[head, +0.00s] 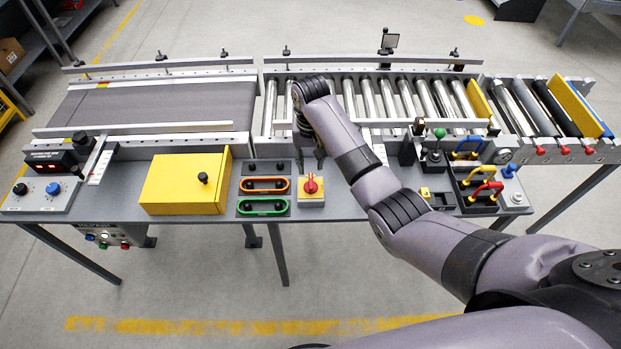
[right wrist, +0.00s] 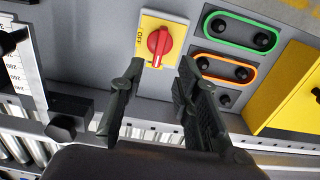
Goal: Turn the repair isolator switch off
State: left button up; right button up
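The isolator switch is a red rotary knob (head: 311,186) on a yellow box (head: 312,203) at the front middle of the bench. In the right wrist view the red knob (right wrist: 158,41) has its grip bar running roughly up and down the picture, slightly tilted. An OFF mark is to its left on the yellow plate (right wrist: 148,20). My right gripper (head: 310,160) is just behind the switch in the head view, partly hidden by its own arm. In the wrist view its two fingers (right wrist: 160,70) are apart, with nothing between them, short of the knob. My left gripper is not in view.
Green (head: 263,205) and orange (head: 265,185) framed button panels sit left of the switch, then a yellow cabinet (head: 186,183). Padlock-like handles (head: 481,171) and a joystick (head: 434,155) stand to the right. A roller conveyor (head: 420,98) runs behind.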

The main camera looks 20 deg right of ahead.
aim_at(311, 181)
notch_tip(311, 181, down, 8)
jog(key=shift+f, duration=0.2)
grip_shut()
dwell(0.4)
